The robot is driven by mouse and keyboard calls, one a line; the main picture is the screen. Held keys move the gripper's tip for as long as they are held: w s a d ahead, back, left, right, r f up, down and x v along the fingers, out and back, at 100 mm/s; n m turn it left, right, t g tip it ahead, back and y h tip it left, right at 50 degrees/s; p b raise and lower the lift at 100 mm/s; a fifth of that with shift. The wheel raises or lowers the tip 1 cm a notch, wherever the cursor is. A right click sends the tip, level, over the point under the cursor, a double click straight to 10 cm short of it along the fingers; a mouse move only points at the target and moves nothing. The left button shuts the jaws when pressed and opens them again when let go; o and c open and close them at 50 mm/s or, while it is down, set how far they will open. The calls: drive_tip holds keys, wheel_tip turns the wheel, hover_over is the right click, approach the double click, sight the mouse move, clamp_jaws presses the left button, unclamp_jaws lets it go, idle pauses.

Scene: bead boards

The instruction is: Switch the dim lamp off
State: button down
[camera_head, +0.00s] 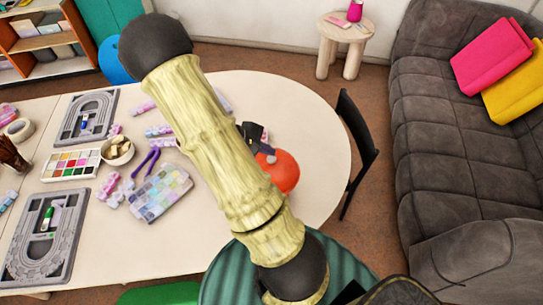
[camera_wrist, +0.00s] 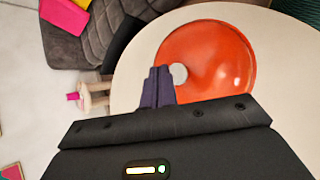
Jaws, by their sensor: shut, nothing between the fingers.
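A round, shiny orange-red thing, seemingly the lamp (camera_head: 284,174), stands on the pale round table, partly hidden behind my arm. In the wrist view the lamp (camera_wrist: 216,50) shows as a wide disc or dome with a small pale round button (camera_wrist: 179,74) near its left side. I cannot tell whether it is lit. My gripper (camera_wrist: 158,70) is shut and empty. Its dark fingertips appear just left of the button in the wrist view; I cannot tell whether they touch the lamp. In the head view the button (camera_head: 271,159) shows beside my dark gripper.
The table (camera_head: 320,130) carries grey track boards (camera_head: 85,115), a paint palette (camera_head: 70,165), a bowl (camera_head: 117,150) and a bead box (camera_head: 160,192) to the left. A black chair (camera_head: 358,140) stands at the right edge. A grey sofa (camera_head: 430,110) is beyond.

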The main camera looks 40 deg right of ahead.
sight(268, 159)
drive_tip(key=shift+r, duration=0.1)
wheel_tip(268, 159, up, 6)
drive_tip(key=p, duration=0.4)
idle(0.4)
